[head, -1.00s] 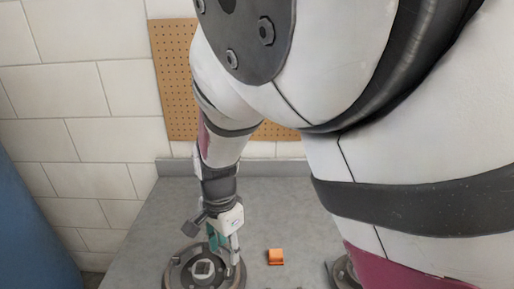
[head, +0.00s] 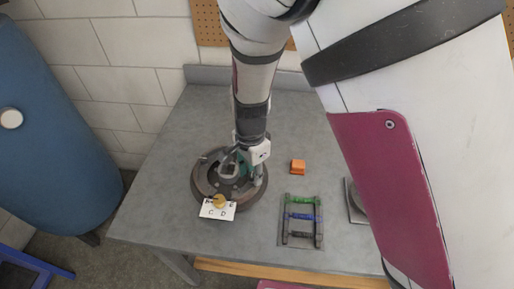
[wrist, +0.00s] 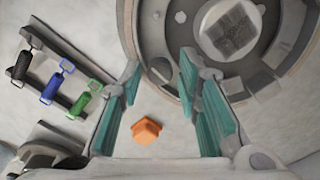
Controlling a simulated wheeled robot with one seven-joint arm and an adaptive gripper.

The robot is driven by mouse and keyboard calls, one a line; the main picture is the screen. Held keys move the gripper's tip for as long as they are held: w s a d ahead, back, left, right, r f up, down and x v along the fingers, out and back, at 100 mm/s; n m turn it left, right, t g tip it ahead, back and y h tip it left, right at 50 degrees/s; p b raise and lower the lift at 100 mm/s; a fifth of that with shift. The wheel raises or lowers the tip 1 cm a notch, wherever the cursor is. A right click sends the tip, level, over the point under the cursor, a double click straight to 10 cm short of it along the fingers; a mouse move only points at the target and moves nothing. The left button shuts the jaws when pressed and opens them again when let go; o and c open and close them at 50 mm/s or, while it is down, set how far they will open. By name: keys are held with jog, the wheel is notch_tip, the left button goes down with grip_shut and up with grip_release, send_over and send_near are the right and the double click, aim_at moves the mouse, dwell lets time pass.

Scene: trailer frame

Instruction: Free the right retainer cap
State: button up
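A round dark brake assembly (head: 204,190) lies on the grey bench under my gripper (head: 248,170); it also shows at the upper right of the wrist view (wrist: 245,88), with a pale square-topped hub (wrist: 231,28) in its middle. My gripper (wrist: 161,68) is open, its two teal fingers wide apart. The fingertips reach the near rim of the assembly. A small grey rounded part (wrist: 158,70) shows between the fingertips, and nothing is clearly gripped. I cannot tell for sure which part is the right retainer cap; my arm hides some of the assembly in the head view.
A rack (head: 285,236) holds green, blue and black tools right of the assembly. An orange block (head: 298,167) lies behind the rack. A lettered white card (head: 211,212) and a yellow round piece (head: 219,201) are at the assembly's front. A blue tank (head: 55,130) stands left.

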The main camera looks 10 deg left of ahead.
grip_shut()
jog(key=shift+n, duration=0.3)
jog(key=n+p, duration=0.1)
jog(key=n, duration=0.6)
jog(key=shift+n, duration=0.4)
jog(key=n, duration=0.4)
jog(key=shift+n+b, duration=0.3)
jog(key=shift+b, duration=0.05)
jog(key=n+b, duration=0.1)
jog(key=n, duration=0.3)
jog(key=shift+n, duration=0.4)
